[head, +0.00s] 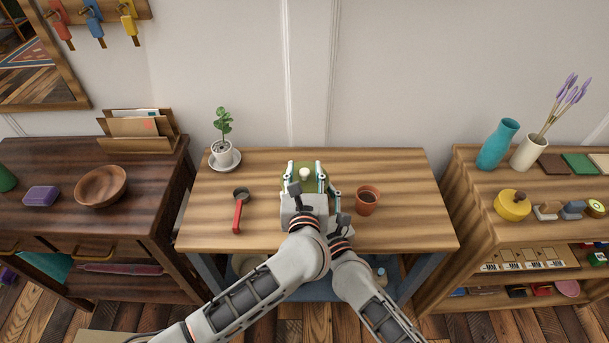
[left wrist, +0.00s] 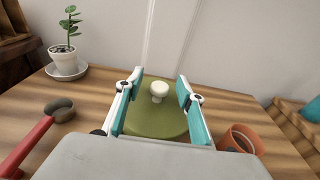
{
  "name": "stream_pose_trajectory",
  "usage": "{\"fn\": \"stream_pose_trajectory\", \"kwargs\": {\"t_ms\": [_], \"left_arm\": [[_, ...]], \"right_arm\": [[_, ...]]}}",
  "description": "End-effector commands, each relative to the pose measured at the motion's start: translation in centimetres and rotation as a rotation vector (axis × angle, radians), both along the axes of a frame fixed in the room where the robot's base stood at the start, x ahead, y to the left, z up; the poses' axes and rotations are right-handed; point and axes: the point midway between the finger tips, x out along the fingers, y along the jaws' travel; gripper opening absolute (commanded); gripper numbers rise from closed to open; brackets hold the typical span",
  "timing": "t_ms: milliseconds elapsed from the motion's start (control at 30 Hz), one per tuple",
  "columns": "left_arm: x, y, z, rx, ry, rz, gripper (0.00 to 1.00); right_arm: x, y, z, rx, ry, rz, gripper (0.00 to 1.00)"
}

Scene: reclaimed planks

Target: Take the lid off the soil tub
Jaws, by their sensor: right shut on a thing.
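The soil tub's green lid (head: 311,185) with its pale knob (head: 304,174) is at the middle of the table; the tub's body is hidden below the lid and my grippers. The lid (left wrist: 158,122) and knob (left wrist: 159,91) also show in the left wrist view. My left gripper (head: 305,172) is open over the lid, one finger on each side of the knob with gaps between. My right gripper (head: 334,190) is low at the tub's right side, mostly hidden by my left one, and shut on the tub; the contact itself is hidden.
A terracotta pot (head: 367,201) stands close to the right of my grippers. A red-handled scoop (head: 238,212) lies to the left. A potted plant (head: 224,153) on a saucer stands at the back left. The table's right part (head: 415,205) is clear.

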Motion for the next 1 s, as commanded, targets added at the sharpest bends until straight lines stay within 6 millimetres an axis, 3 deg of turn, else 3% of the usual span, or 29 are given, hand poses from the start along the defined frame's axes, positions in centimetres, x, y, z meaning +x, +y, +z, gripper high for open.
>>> {"fn": "stream_pose_trajectory", "kwargs": {"t_ms": [167,333,1000], "left_arm": [[0.0,-0.01,0.02,0.0,0.0,0.0,0.38],[-0.01,-0.01,0.03,0.0,-0.001,0.0,0.0],[-0.01,0.01,0.09,0.0,-0.001,0.001,0.0]], "right_arm": [[0.02,-0.02,0.02,0.0,0.0,-0.001,0.37],[0.02,-0.01,0.02,0.0,0.0,-0.001,0.37],[0.02,-0.03,0.02,0.0,0.0,-0.001,0.37]]}}
